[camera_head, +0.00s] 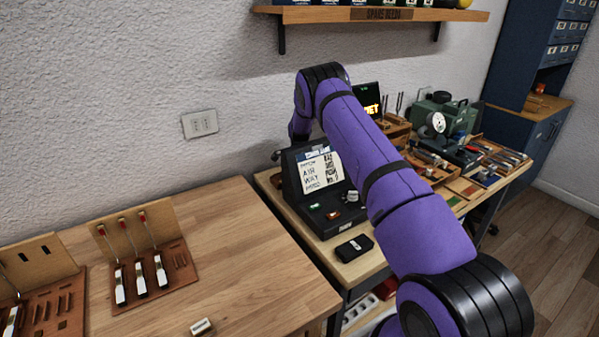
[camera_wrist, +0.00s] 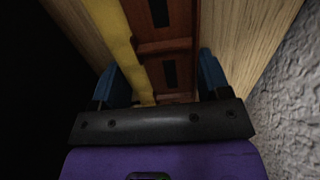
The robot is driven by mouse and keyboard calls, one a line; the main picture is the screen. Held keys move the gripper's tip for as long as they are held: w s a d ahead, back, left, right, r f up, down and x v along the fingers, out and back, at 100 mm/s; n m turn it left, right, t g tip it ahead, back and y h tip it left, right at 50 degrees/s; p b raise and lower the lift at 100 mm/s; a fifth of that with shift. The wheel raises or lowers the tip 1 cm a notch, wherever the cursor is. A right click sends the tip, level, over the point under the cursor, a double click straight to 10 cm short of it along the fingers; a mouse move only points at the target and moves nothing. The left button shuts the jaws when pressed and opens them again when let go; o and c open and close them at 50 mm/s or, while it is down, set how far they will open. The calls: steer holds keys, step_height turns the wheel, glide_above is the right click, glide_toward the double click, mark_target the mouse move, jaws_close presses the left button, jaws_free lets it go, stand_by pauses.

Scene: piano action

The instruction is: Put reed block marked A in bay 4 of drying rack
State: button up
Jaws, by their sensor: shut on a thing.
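In the wrist view, my gripper (camera_wrist: 161,62) has its two blue fingers apart on either side of a red-brown wooden piece (camera_wrist: 174,97), which seems held between them. No letter shows on it, so I cannot tell if it is reed block A. Beyond it are red-brown parts with dark slots (camera_wrist: 168,75) and a yellow strip (camera_wrist: 125,45) on the left. In the head view my purple arm hides the gripper. A small light-topped block (camera_head: 202,327) lies on the near wooden table, its marking unreadable. I cannot identify the drying rack or bay 4.
Brown stands with slots and white-faced parts (camera_head: 140,250) occupy the near table (camera_head: 235,235)'s left side. Beyond it, a bench holds a dark display unit (camera_head: 320,180), a black box (camera_head: 354,248) and a green machine (camera_head: 440,115). A wall shelf (camera_head: 350,15) hangs above.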

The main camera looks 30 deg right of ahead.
steer(key=o, duration=1.1)
steer(key=shift+c, duration=0.2)
step_height(320, 180, up, 11)
steer(key=shift+o, duration=0.5)
steer(key=shift+r, duration=0.35)
steer(key=shift+y, duration=0.7)
steer(key=f, duration=0.3)
steer(key=d+f, duration=0.1)
steer(key=f, duration=0.1)
steer(key=shift+w+d+f, duration=0.15)
steer(key=shift+w+f, duration=0.05)
steer(key=shift+f, duration=0.2)
steer(key=shift+s+a+f, duration=0.1)
steer(key=shift+a+f, duration=0.05)
steer(key=shift+f, duration=0.95)
steer(key=shift+s+a+f, duration=0.1)
steer(key=shift+a+f, duration=0.1)
steer(key=shift+f, duration=0.9)
steer(key=shift+a+f, duration=0.15)
steer(key=shift+f, duration=0.95)
